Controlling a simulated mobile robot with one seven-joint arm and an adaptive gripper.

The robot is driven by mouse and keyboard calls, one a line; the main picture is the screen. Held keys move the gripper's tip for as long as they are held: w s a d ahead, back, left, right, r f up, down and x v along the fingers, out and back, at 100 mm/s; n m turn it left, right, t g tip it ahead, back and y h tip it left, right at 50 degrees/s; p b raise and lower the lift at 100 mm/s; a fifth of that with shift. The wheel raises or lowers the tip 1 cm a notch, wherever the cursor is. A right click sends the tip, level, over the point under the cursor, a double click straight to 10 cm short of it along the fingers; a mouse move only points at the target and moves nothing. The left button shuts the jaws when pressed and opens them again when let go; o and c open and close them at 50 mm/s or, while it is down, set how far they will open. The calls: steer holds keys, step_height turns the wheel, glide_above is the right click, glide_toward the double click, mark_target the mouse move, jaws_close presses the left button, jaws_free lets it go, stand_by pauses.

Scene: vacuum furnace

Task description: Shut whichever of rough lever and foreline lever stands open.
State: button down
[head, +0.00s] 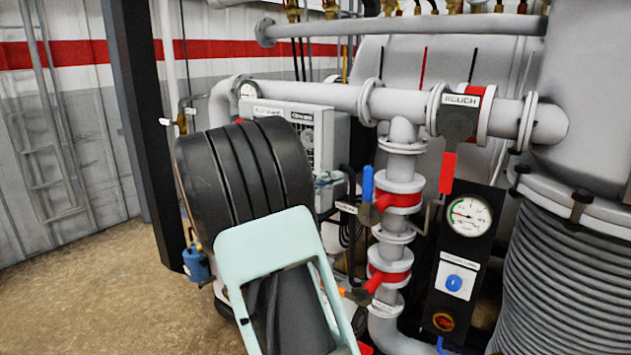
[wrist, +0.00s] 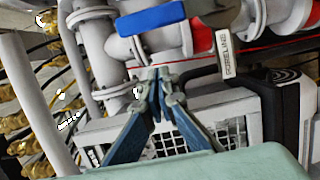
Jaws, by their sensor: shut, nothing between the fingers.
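The foreline lever (head: 368,183) is a blue handle on a red-bodied valve in the vertical pipe. It points up, lined up with its pipe, so it stands open. In the wrist view the blue lever (wrist: 152,17) lies along the pipe beside the FORELINE tag (wrist: 228,55). The rough lever (head: 447,172) has a red end and hangs straight down below the ROUGH tag (head: 462,100), across its horizontal pipe, so it stands shut. My gripper (wrist: 158,78) is shut and empty, its tips a little below the blue lever in the wrist view and apart from it.
A second red valve (head: 388,278) sits lower on the vertical pipe. A panel with a gauge (head: 468,215) stands right of it, then a large ribbed bellows (head: 565,280). A pump box (head: 305,125) is behind. Floor (head: 90,290) at left is clear.

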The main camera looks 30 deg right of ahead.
mark_target(367, 196)
steer(key=shift+s+d+p, duration=0.2)
steer(key=shift+s+d, duration=0.45)
steer(key=shift+s, duration=0.25)
steer(key=shift+s+d+p, duration=0.2)
steer(key=shift+s+d, duration=0.4)
steer(key=shift+s, duration=0.3)
steer(key=shift+s+b, duration=0.1)
steer(key=shift+b, duration=0.55)
